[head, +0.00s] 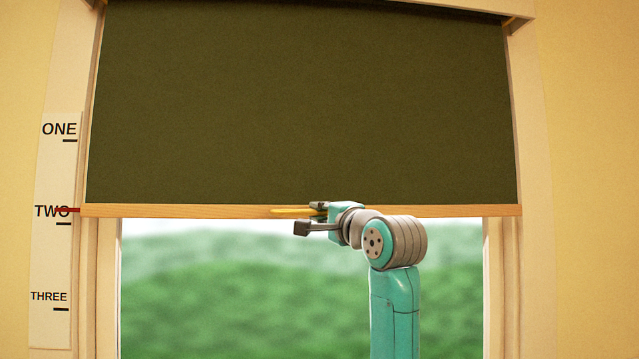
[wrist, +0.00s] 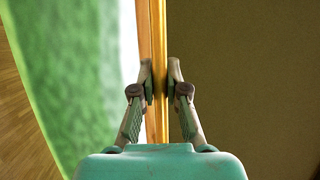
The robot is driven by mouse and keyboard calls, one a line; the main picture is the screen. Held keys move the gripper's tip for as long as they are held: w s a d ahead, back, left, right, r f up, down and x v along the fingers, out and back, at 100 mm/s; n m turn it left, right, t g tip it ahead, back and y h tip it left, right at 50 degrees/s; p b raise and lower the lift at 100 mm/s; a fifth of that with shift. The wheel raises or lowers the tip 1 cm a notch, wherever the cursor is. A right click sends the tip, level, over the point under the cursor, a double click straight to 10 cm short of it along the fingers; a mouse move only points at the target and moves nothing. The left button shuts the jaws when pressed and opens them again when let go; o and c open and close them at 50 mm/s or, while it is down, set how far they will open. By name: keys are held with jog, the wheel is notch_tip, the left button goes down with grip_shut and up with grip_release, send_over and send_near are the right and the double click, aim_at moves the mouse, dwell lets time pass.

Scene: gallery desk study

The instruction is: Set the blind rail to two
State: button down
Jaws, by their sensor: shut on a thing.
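The dark green blind (head: 300,100) hangs over the upper window, with the light wooden blind rail (head: 440,211) along its lower edge, roughly level. A brass-coloured pull bar (head: 285,212) is on the rail's front near the middle. My gripper (head: 310,217) is shut on this bar, one finger above and one below. In the wrist view, the fingers (wrist: 160,85) flank the golden bar (wrist: 158,35). A red pointer (head: 67,210) at the rail's left end crosses the word TWO on the white scale (head: 52,260), slightly above the black dash under that word.
The scale strip on the left frame also carries ONE above and THREE below, each with a dash. The window opening (head: 220,290) below the rail shows blurred greenery. Wooden window frame sides (head: 505,280) flank the blind.

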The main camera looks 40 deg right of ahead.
jog(key=shift+f, duration=1.75)
jog(key=c, duration=1.2)
grip_release()
jog(key=shift+s, duration=0.15)
jog(key=v, duration=1.1)
jog(key=shift+s+f, duration=0.1)
jog(key=shift+s, duration=0.25)
